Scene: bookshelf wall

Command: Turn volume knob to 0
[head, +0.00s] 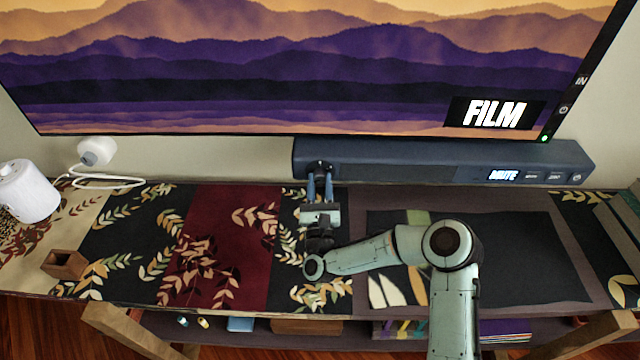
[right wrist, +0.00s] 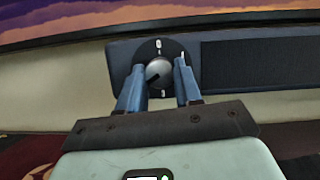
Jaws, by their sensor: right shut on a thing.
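A long dark blue soundbar (head: 400,160) stands under the screen, and its left end also shows in the right wrist view (right wrist: 118,62). The silver volume knob (right wrist: 158,71) sits on a round black dial (right wrist: 158,50) with white marks above and below it. In the head view the knob (head: 320,166) is small and partly hidden. My right gripper (head: 320,178) reaches the soundbar's left end. In the right wrist view its two blue fingers (right wrist: 159,75) are on either side of the knob, shut on it. The soundbar's display (head: 503,175) reads MUTE. My left gripper is not in view.
The large screen (head: 300,70) hangs just above the soundbar and shows FILM. A white cylinder (head: 28,190), a white device with a cable (head: 96,151) and a small wooden box (head: 64,264) are at the left. The patterned tabletop before the soundbar is mostly clear.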

